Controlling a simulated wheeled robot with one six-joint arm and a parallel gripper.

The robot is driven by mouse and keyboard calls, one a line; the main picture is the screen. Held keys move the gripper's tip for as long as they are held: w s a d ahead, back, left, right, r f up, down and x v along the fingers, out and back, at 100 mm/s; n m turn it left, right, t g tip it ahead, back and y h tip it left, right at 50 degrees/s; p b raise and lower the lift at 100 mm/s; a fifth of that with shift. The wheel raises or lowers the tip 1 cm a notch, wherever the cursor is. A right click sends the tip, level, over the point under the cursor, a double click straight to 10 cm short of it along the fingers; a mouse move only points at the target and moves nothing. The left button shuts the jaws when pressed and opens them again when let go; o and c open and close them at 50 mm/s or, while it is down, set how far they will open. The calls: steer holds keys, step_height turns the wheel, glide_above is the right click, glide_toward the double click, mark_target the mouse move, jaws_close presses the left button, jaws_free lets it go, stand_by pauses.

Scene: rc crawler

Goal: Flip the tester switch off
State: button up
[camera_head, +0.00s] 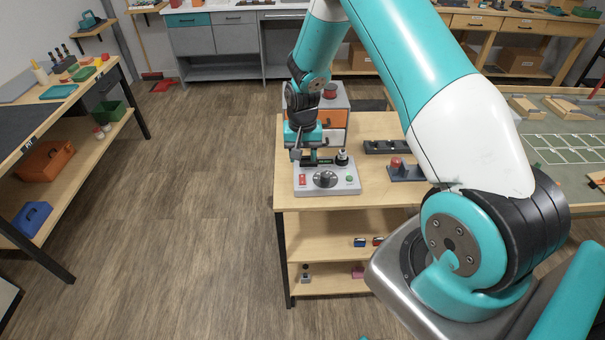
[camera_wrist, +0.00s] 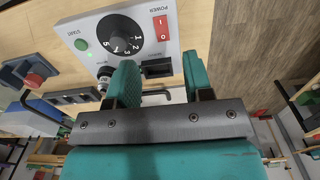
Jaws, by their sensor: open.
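The tester (camera_head: 343,188) is a grey box on the wooden bench, with a dial (camera_head: 325,178) in its middle. Its red POWER switch (camera_head: 302,181) is on the left of its face. In the wrist view the switch (camera_wrist: 161,27) shows 1 and 0 marks; I cannot tell which side is pressed. A green START button (camera_wrist: 82,44) is at the opposite end. My gripper (camera_wrist: 160,82) is open with nothing between its teal fingers. It is above the tester's back edge, apart from the switch. In the head view my gripper (camera_head: 306,156) partly hides the tester's back.
A black socket part (camera_head: 342,158) stands at the tester's back right. A block with a red button (camera_head: 396,163) and a dark rack (camera_head: 385,147) lie to the right. A drawer unit (camera_head: 334,118) stands behind. The bench's left edge is close to the tester.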

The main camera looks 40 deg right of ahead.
mark_target(302, 183)
step_height(302, 183, down, 9)
steer(key=shift+f+p, duration=0.15)
steer(key=shift+p, duration=1.05)
